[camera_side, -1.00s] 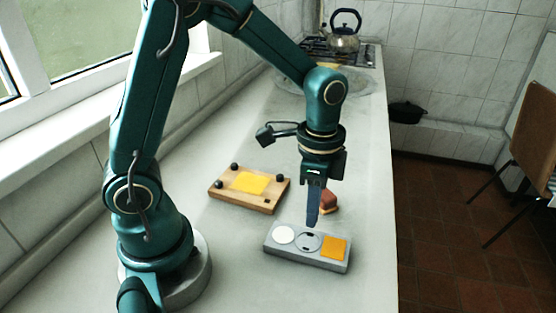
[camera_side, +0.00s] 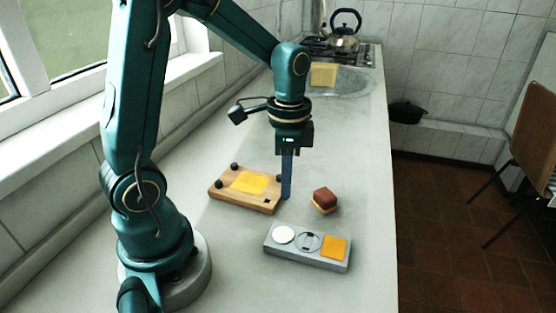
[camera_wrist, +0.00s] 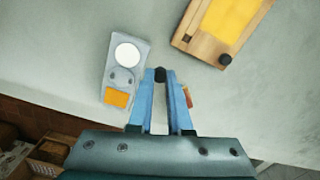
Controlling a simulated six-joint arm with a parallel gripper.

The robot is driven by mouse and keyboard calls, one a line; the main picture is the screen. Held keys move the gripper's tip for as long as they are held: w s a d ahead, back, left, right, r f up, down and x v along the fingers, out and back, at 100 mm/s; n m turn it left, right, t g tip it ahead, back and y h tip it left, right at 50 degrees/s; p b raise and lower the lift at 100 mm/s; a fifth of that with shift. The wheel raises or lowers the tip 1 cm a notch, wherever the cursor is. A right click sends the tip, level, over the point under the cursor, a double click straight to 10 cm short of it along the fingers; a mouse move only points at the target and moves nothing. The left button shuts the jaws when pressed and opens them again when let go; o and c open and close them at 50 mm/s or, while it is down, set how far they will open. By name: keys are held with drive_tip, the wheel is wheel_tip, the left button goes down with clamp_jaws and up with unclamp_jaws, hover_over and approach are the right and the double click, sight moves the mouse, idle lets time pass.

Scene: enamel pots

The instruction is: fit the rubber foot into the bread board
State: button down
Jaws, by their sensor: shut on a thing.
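The rubber foot (camera_wrist: 160,75) is a small black piece pinched between the blue fingertips of my gripper (camera_wrist: 160,82) in the wrist view. In the side view my gripper (camera_side: 286,196) points straight down at the right end of the wooden bread board (camera_side: 231,195); the foot cannot be made out there. The board carries a yellow square and black feet at its left corners. A dark square hole (camera_side: 270,201) shows at its near right corner. In the wrist view the board (camera_wrist: 188,40) is at upper right, apart from the foot, with its hole (camera_wrist: 225,59) facing up.
A grey tray (camera_side: 275,250) with a white disc, a round recess and an orange square lies nearer the camera. A reddish-brown block (camera_side: 325,196) sits right of my gripper. A kettle (camera_side: 344,38) stands far back. The counter between is clear.

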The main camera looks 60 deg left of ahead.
drive_tip(key=a, duration=0.1)
drive_tip(key=s+a+n, duration=0.1)
drive_tip(key=a, duration=0.1)
drive_tip(key=a+n, duration=0.1)
drive_tip(key=shift+s+a+r, duration=0.15)
drive_tip(key=shift+a+r, duration=0.1)
drive_tip(key=shift+r, duration=0.1)
drive_tip(key=shift+n, duration=0.3)
drive_tip(key=shift+s+a+f, duration=0.1)
drive_tip(key=shift+a+f, duration=0.1)
drive_tip(key=shift+f, duration=0.9)
drive_tip(key=shift+a+f, duration=0.15)
drive_tip(key=shift+f, duration=0.9)
drive_tip(key=shift+f, duration=0.9)
drive_tip(key=c, duration=0.8)
unclamp_jaws()
drive_tip(key=shift+o, duration=0.2)
